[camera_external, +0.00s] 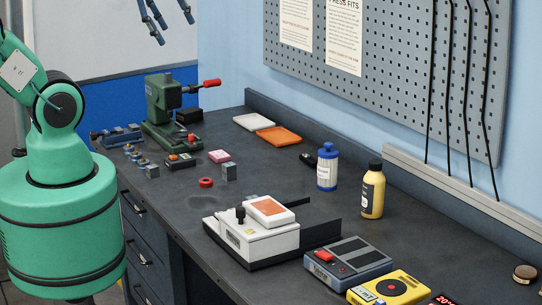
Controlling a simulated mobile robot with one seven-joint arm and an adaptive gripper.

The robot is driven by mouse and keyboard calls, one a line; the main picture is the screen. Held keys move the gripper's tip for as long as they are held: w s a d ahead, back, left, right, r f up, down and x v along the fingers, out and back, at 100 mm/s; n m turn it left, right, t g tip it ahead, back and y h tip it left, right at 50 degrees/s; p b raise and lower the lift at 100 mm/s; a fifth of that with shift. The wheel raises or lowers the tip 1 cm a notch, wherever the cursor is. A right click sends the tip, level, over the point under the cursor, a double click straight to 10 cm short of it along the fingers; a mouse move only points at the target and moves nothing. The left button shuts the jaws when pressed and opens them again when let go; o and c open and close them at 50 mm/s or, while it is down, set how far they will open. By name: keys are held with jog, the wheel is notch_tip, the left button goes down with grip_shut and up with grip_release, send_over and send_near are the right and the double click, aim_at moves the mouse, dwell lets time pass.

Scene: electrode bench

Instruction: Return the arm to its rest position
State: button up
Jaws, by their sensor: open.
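My green arm (62,170) stands at the left of the external view, beside the bench. Its upper links leave the picture at the top left. My gripper (176,30) hangs in from the top edge, in front of the white and blue wall. Its dark blue fingers are spread apart, with nothing visible between them. It appears above the far left end of the bench, apart from everything on it. The rest of the gripper and the wrist are cut off by the frame.
The dark bench (200,203) carries a green press (160,112) with a red handle, a white device (255,240), a blue-capped bottle (327,170), a yellow bottle (372,192) and a yellow meter (388,288). A pegboard (400,60) hangs behind. Space around the gripper looks clear.

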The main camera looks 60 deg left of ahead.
jog(key=shift+s+f, duration=0.15)
jog(key=shift+s, duration=0.35)
jog(key=shift+f, duration=0.1)
notch_tip(320, 180, down, 12)
jog(key=b, duration=1.2)
